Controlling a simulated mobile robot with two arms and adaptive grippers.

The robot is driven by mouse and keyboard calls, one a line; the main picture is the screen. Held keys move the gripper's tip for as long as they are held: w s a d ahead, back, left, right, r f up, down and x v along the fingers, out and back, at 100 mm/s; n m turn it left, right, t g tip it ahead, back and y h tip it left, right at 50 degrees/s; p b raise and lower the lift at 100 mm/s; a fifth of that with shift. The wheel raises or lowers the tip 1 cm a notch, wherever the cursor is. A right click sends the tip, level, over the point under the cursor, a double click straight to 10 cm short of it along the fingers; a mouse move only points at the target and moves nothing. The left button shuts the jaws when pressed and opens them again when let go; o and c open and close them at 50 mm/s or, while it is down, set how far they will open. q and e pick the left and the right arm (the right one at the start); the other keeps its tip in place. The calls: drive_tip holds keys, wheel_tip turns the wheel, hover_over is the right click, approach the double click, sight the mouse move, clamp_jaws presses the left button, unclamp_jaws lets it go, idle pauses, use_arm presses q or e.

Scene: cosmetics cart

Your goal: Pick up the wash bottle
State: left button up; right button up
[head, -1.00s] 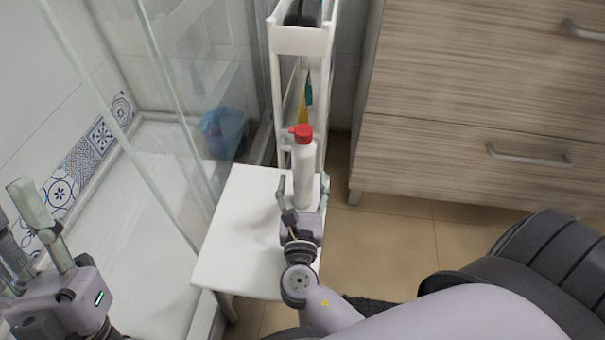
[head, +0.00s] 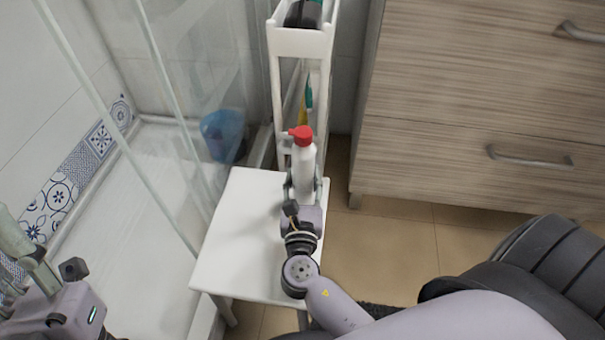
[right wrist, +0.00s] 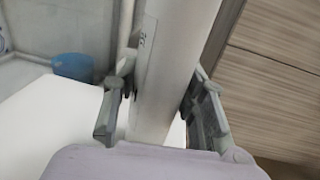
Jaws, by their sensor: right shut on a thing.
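The wash bottle (head: 304,164) is white with a red pump top and stands upright over the far right part of the white stool (head: 240,250). My right gripper (head: 304,186) is shut on its body, one finger on each side. In the right wrist view the bottle (right wrist: 172,70) runs up between the two fingers (right wrist: 160,112). The bottle's base is hidden, so I cannot tell whether it touches the stool. My left gripper (head: 45,262) is at the lower left, away from the bottle, its fingers partly cut off by the frame.
A narrow white cart (head: 300,45) with items on its shelves stands just behind the bottle. A wooden drawer cabinet (head: 450,130) is on the right. A glass shower screen (head: 165,100) is on the left, with a blue bin (head: 222,135) behind it. The stool's left part is bare.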

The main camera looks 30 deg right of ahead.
drive_tip(key=c, duration=0.7)
drive_tip(key=shift+r, duration=0.1)
